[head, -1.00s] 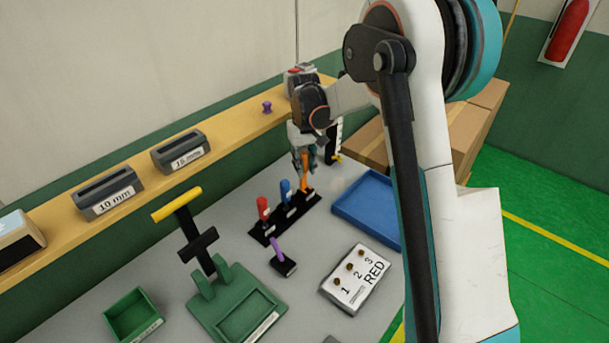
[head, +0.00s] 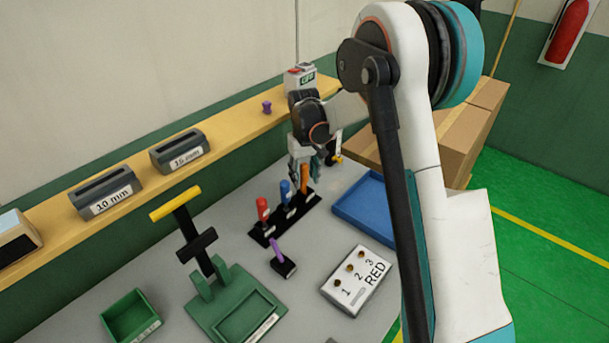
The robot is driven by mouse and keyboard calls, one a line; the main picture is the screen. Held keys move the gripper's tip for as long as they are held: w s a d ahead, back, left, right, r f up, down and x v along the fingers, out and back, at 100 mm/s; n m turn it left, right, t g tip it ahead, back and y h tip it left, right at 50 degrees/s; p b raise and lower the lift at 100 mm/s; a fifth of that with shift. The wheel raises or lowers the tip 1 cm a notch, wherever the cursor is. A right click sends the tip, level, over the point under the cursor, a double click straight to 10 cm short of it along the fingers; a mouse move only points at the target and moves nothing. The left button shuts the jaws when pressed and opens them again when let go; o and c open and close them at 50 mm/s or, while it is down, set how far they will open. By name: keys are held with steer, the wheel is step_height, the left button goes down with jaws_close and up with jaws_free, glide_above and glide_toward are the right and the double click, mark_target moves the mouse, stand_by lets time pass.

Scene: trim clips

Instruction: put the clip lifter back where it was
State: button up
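The tools carry no readable names, so I cannot tell by label which one is the clip lifter. An orange-handled tool (head: 305,179) stands upright at the far end of the black rack (head: 270,232). My gripper (head: 304,168) is at the top of this orange handle, pointing down. Its fingers look spread to either side of the handle, and contact is too small to make out. A red-handled tool (head: 263,208) and a blue-handled tool (head: 285,190) stand in the same rack.
A purple-handled tool in a black block (head: 284,264), a blue tray (head: 360,207), a RED-marked board (head: 357,281), a green press (head: 235,303) and a green bin (head: 130,317) are on the table. A yellow shelf (head: 232,132) runs behind.

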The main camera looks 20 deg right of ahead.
step_height(320, 180, up, 12)
steer(key=shift+r+p, duration=0.1)
steer(key=shift+p, duration=1.1)
steer(key=shift+s+r, duration=0.15)
steer(key=shift+r, duration=0.1)
steer(key=s+r+t, duration=0.4)
steer(key=s+r, duration=0.8)
steer(key=s, duration=0.5)
steer(key=s+f+m+t, duration=0.1)
steer(key=s+f+t, duration=0.2)
steer(key=s, duration=1.3)
steer(key=shift+s+d+f, duration=0.1)
steer(key=shift+f, duration=0.1)
